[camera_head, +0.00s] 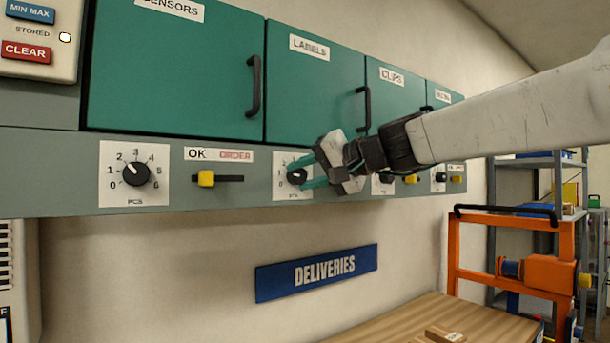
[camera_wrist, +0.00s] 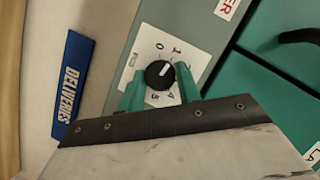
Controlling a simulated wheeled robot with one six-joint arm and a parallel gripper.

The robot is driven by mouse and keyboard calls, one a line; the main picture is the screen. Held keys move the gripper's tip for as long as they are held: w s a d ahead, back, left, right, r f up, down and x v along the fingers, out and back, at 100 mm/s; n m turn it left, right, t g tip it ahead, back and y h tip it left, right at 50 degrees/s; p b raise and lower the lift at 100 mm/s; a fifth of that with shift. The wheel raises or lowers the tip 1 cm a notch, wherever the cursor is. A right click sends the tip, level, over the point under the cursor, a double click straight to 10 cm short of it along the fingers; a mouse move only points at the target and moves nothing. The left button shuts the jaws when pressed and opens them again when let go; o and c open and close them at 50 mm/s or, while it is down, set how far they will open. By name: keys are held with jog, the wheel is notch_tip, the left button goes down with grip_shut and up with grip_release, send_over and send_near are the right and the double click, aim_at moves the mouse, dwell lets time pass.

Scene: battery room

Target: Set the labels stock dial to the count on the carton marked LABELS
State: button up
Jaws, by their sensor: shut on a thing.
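The labels stock dial (camera_head: 297,176) is a round black knob on a white numbered plate, below the green door with the LABELS sign (camera_head: 309,47). My gripper (camera_head: 299,174) has its teal fingers on either side of this knob and is shut on it. In the wrist view the dial (camera_wrist: 160,75) sits between the fingertips (camera_wrist: 160,89), its white pointer directed roughly toward 1. A small brown carton (camera_head: 445,334) lies on the wooden table at the bottom; its marking is too small to read. No carton legibly marked LABELS shows.
Another dial (camera_head: 136,173) and a yellow slider (camera_head: 206,179) are on the panel to the left. Door handles (camera_head: 254,86) jut out above. A blue DELIVERIES sign (camera_head: 317,272) hangs below, over the table (camera_head: 400,322). An orange frame (camera_head: 520,270) stands at right.

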jog(key=o, duration=1)
jog(key=shift+c, duration=0.2)
jog(key=v, duration=0.8)
jog(key=shift+a, duration=0.15)
